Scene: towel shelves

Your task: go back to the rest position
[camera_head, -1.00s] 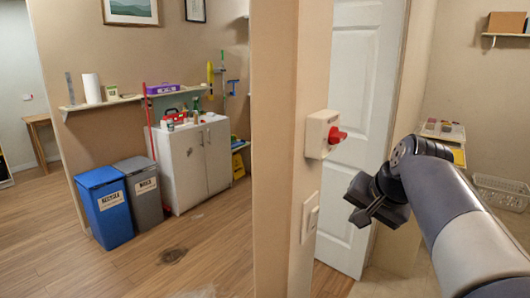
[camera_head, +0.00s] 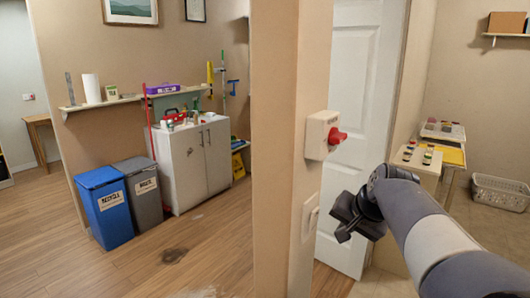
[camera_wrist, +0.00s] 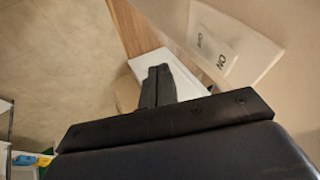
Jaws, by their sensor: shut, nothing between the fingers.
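My gripper (camera_head: 343,222) is shut and empty in the head view. It hangs in front of the white door, to the right of the wall post, with my arm coming in from the lower right. In the wrist view its fingers (camera_wrist: 157,88) are together with nothing between them. A white switch plate (camera_head: 311,216) is on the post, left of my gripper. In the wrist view the switch plate (camera_wrist: 235,38) shows at the upper right with the marking "ON". My gripper appears apart from it.
A white box with a red knob (camera_head: 323,135) is on the post above the switch. A white door (camera_head: 354,110) stands behind my gripper. A small stand with coloured items (camera_head: 416,158) and a white basket (camera_head: 500,192) are at the right. Blue (camera_head: 106,207) and grey bins stand left.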

